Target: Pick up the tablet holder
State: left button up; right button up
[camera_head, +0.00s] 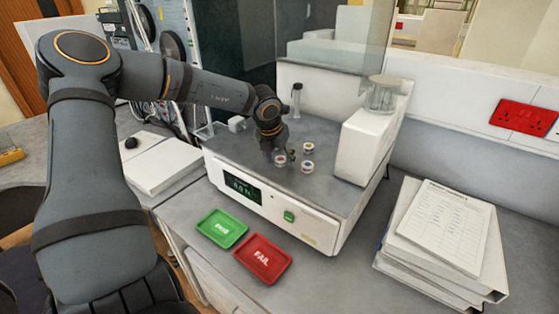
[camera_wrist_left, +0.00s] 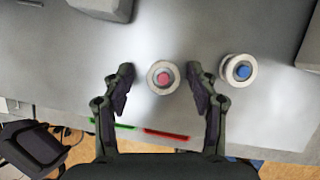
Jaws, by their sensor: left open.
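Small round white tablet holders stand on the grey top of the testing machine. One with a pink-red tablet (camera_wrist_left: 163,77) lies between the spread fingers of my left gripper (camera_wrist_left: 160,88) in the wrist view, with a gap on both sides. It also shows in the head view (camera_head: 280,159), just below the gripper (camera_head: 279,150). A holder with a blue tablet (camera_wrist_left: 238,70) is just outside the right-hand finger. In the head view, two more holders (camera_head: 308,147) (camera_head: 307,166) stand to the right. My left gripper is open and empty. My right gripper is out of view.
The white machine (camera_head: 262,205) has a display and green button in front. A white block with a glass jar (camera_head: 382,93) stands right, a slim dark-topped vial (camera_head: 296,100) behind. Green (camera_head: 222,228) and red (camera_head: 262,258) trays lie in front. Stacked binders (camera_head: 440,226) sit right.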

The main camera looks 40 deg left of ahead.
pick_arm(q)
jog(key=shift+s+d+r, duration=0.1)
jog(key=shift+r, duration=0.05)
jog(key=shift+s+d+r, duration=0.3)
jog(key=shift+s+d, duration=0.05)
jog(key=shift+d, duration=0.05)
jog(key=c, duration=0.5)
jog(key=shift+w+a+f, duration=0.15)
jog(key=c, duration=0.5)
jog(key=shift+c, duration=0.2)
